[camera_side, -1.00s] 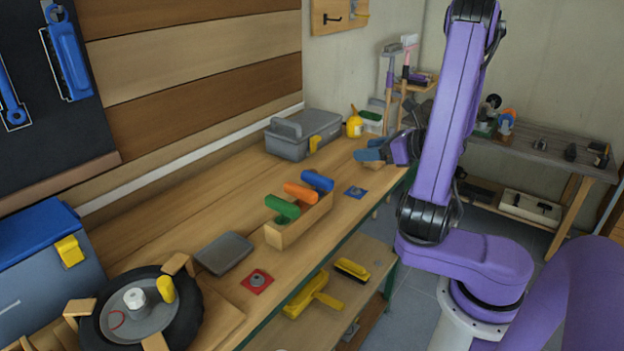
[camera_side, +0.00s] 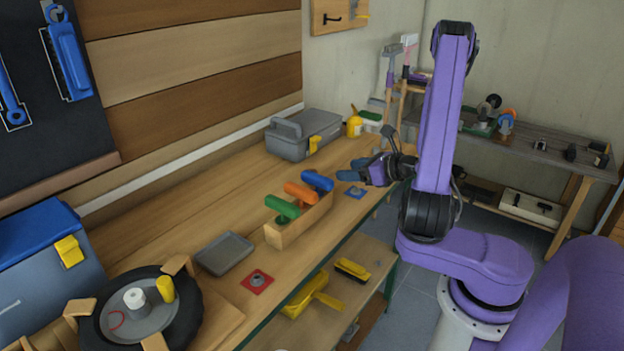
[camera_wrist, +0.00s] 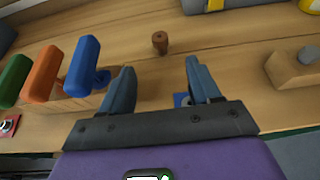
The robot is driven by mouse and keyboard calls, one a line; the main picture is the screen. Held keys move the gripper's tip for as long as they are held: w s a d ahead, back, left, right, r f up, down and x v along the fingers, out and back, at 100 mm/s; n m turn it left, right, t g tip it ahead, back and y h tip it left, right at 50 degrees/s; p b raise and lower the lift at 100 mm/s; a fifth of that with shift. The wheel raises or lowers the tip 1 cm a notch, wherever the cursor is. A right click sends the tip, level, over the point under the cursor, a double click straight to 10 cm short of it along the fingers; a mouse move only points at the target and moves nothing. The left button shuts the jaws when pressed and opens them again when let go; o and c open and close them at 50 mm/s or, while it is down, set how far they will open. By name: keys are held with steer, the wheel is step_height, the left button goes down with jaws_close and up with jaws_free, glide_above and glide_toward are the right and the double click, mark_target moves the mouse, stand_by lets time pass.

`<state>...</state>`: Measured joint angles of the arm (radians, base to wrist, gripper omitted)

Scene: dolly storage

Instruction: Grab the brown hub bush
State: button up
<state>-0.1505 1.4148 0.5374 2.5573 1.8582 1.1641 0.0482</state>
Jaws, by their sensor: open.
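The brown hub bush (camera_wrist: 160,42) is a small brown cylinder standing on the wooden bench top. In the wrist view it lies beyond my fingertips, roughly centred between the two fingers and apart from them. My gripper (camera_wrist: 157,80) is open and empty, with blue fingers. In the side view my gripper (camera_side: 352,170) is over the far right part of the bench, near the blue-handled tool. I cannot make out the bush in the side view.
A wooden holder (camera_side: 300,225) with green, orange and blue handles stands beside my gripper. A blue square pad (camera_side: 355,192) lies near the bench edge. A grey toolbox (camera_side: 303,135) stands behind. A grey tray (camera_side: 225,252) and red pad (camera_side: 257,281) lie nearer.

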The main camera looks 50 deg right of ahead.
steer(key=shift+x, duration=6.3)
steer(key=c, duration=1.1)
